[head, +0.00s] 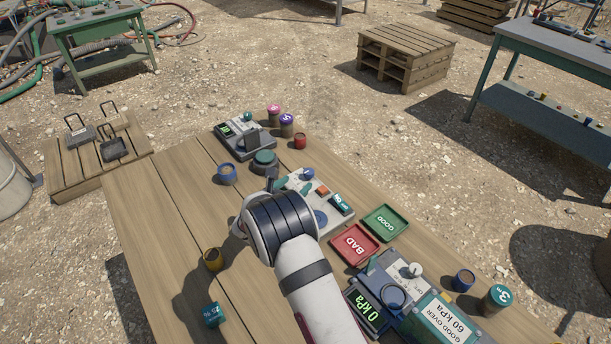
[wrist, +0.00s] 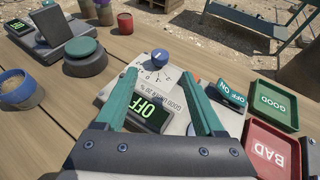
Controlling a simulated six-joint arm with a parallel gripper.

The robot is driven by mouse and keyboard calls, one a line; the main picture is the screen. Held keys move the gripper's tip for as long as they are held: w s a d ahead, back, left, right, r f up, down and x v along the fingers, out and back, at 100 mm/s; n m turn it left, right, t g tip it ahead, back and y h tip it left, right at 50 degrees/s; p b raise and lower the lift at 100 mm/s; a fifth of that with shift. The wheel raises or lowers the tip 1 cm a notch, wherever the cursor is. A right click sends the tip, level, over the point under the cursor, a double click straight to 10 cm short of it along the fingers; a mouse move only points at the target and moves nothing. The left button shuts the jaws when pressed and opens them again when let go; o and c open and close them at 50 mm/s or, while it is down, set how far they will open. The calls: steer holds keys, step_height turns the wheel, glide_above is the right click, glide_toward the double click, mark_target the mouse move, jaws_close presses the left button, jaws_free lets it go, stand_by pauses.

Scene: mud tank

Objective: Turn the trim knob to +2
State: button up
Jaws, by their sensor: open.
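The small blue knob (wrist: 160,58) stands on a white dial plate with marks at the far end of a grey instrument; I take it as the trim knob. It also shows in the head view (head: 308,173). Its pointer setting is too small to read. The instrument's display (wrist: 148,112) reads OFF, beside a label reading GOOD UNDER 20 %. My gripper (wrist: 161,78) is open and empty, its teal fingers spread above the instrument, with the knob in the picture just beyond the fingertips. Contact with the knob does not show. In the head view my arm hides most of the gripper.
An OFF/ON rocker switch (wrist: 226,95) is right of the fingers. Green GOOD (head: 386,222) and red BAD (head: 355,244) trays lie to the right. A pressure instrument (head: 395,295) reads 0 kPa. A round-topped device (head: 264,162) and blue cup (head: 227,174) stand left.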

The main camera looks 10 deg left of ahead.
mark_target(307, 173)
steer(key=x, duration=0.8)
steer(key=shift+w, duration=0.15)
jaws_close()
